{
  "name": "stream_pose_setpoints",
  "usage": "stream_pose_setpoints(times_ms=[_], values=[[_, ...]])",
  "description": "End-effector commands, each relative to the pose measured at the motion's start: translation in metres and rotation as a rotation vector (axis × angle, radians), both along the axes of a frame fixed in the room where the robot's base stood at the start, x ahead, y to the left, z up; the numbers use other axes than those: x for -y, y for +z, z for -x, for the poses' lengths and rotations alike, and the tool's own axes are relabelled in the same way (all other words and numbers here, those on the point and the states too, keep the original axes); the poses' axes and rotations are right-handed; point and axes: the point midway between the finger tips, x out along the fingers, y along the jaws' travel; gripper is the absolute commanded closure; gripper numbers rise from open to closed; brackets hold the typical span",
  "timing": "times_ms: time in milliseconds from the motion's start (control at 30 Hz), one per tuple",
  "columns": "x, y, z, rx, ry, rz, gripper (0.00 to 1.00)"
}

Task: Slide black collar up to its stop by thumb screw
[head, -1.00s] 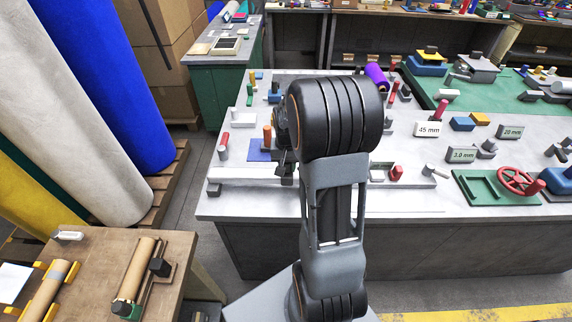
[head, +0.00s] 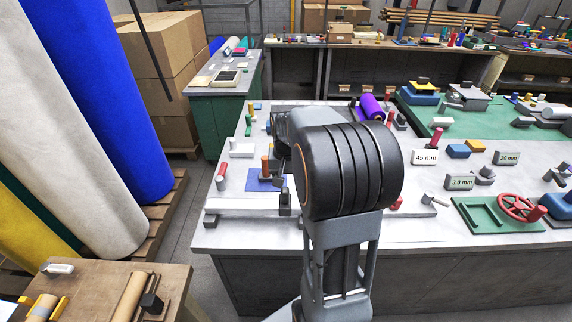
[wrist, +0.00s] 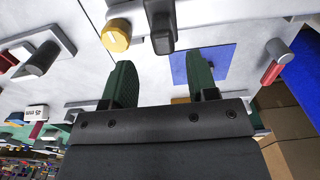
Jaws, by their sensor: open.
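A black block with an upright part, likely the collar and its thumb screw, sits on a pale metal rail (head: 245,212). It shows in the head view (head: 285,201) left of my arm and in the wrist view (wrist: 160,22) at the top. In the wrist view my gripper (wrist: 160,64) is open, with two green fingers apart and nothing between them. The black block lies just past the fingertips in the picture; I cannot tell the height gap. The fingers are mostly hidden behind my arm in the head view. I cannot tell which piece is the stop.
A yellow knob (wrist: 117,36) stands close beside the black block. A red handle (head: 222,170) stands to the left. My arm hides part of the bench.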

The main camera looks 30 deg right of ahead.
Motion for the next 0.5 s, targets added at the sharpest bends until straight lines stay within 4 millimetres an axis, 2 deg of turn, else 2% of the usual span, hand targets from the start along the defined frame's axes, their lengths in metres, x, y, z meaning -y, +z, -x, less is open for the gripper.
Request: stream_pose_setpoints(times_ms=[100,200,500], values=[[0.0,0.023,-0.001,0.004,0.0,0.001,0.47],[0.0,0.039,0.0,0.003,0.0,0.002,0.47],[0.0,0.063,0.0,0.001,0.0,0.001,0.47]])
